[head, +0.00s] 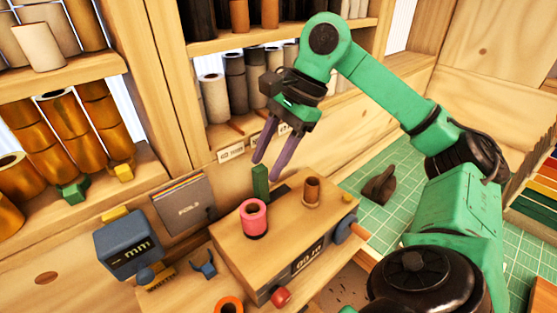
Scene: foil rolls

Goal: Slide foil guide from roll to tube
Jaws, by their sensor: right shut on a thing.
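A pink roll (254,218) stands upright on the wooden box (286,226). A shorter brown tube (312,190) stands upright to its right on the same box top. A narrow dark green upright piece (261,183), which looks like the foil guide, is behind the pink roll and left of the tube. My right gripper (268,169) comes down from above with two purple fingers. It is shut on the green piece, whose top is at the fingertips. Whether the piece touches the box is unclear. My left gripper is out of view.
A blue-grey "mm" gauge (128,245) and a small blue clip (204,263) are left of the box. A red knob (281,298) and a blue knob (343,229) stick out of the box. A dark object (379,186) lies on the green mat (365,165). Shelves of rolls stand behind.

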